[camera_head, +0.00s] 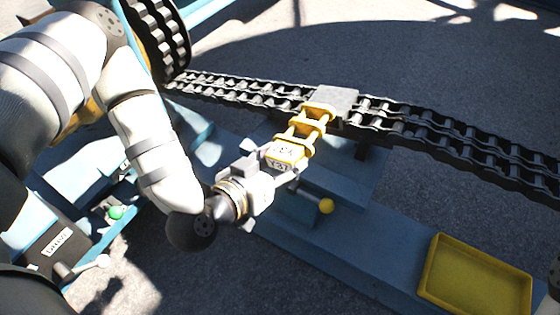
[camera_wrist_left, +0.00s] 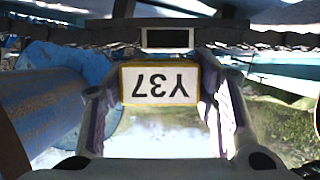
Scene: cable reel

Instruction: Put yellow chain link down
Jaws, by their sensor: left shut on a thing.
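The yellow chain link (camera_head: 307,125) is in the middle of the head view, with a label block at its near end. My left gripper (camera_head: 279,165) is shut on that near end. My right gripper does not show.
A yellow tray (camera_head: 428,290) sits on the blue frame (camera_head: 350,240) at the lower right. A yellow ball knob (camera_head: 326,206) stands just below the gripper. A green knob (camera_head: 116,212) is at the left. A large dark sprocket (camera_head: 163,40) carries the chain at the upper left.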

